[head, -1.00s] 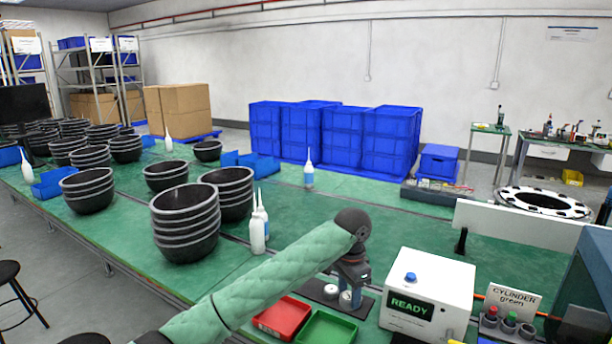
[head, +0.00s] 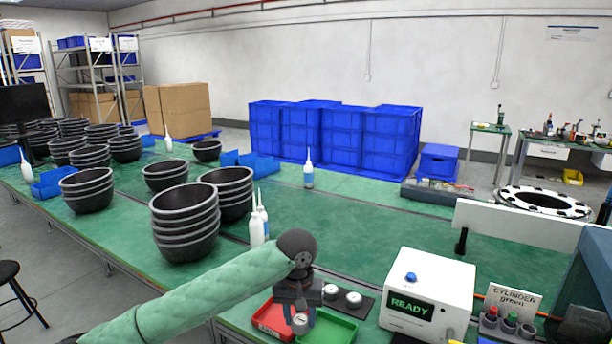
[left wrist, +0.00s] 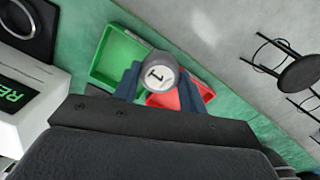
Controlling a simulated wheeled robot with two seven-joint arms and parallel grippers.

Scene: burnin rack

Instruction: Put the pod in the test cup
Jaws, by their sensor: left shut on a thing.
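The pod (head: 300,324) is a small grey cylinder with a white top. In the left wrist view the pod (left wrist: 158,74) shows a "1" on its end. My left gripper (head: 298,308) is shut on it and holds it above the red tray (head: 268,320) and the green tray (head: 338,330). No cup is clearly recognisable as the test cup. A black square part with a round ring (left wrist: 32,28), at the upper left of the left wrist view, may be it, but I cannot tell. My right gripper is not in view.
A dark plate (head: 366,304) with two white-topped pods (head: 354,299) lies behind the trays. A white box reading READY (head: 428,285) stands to the right, then a "CYLINDER green" sign (head: 513,298) with small coloured pieces. Bottles (head: 258,230) and black bowls (head: 185,225) stand left.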

